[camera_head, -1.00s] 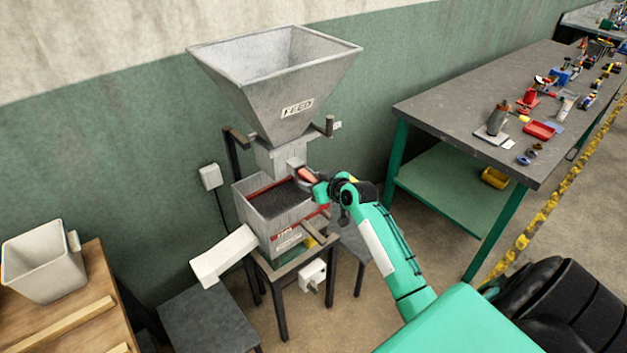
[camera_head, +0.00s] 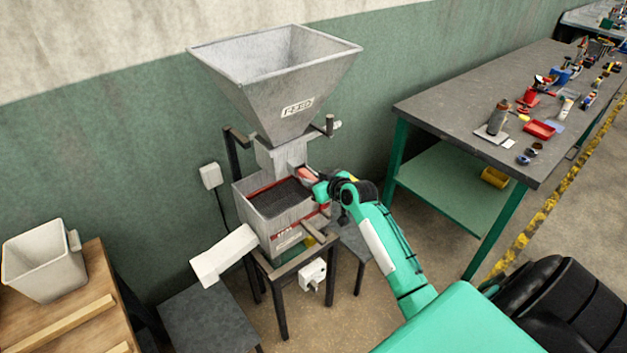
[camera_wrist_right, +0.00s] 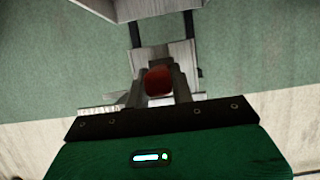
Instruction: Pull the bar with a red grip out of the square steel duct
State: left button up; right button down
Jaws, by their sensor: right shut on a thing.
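The square steel duct (camera_head: 283,154) stands below the large hopper, above the grain box. It also shows in the right wrist view (camera_wrist_right: 160,56). The red grip (camera_wrist_right: 158,80) of the bar sits between the fingers of my right gripper (camera_wrist_right: 158,88), at the duct's side. In the head view the red grip (camera_head: 307,174) shows small beside the duct, partly covered by my right gripper (camera_head: 312,180). My right gripper is shut on the grip. The rest of the bar is hidden, and how far it sits in the duct cannot be told. My left gripper is not in view.
The grey hopper (camera_head: 275,80) is above the duct, and the box of dark grain (camera_head: 272,225) is below it. A workbench (camera_head: 450,110) with tools stands at the right. A pale bin (camera_head: 42,265) is on a wooden table at the left.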

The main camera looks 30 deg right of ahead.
jog(key=shift+s+r, duration=0.1)
jog(key=s+p, duration=0.3)
jog(key=s, duration=0.6)
jog(key=shift+s+d, duration=0.4)
dwell(0.4)
jog(key=c, duration=1.1)
grip_release()
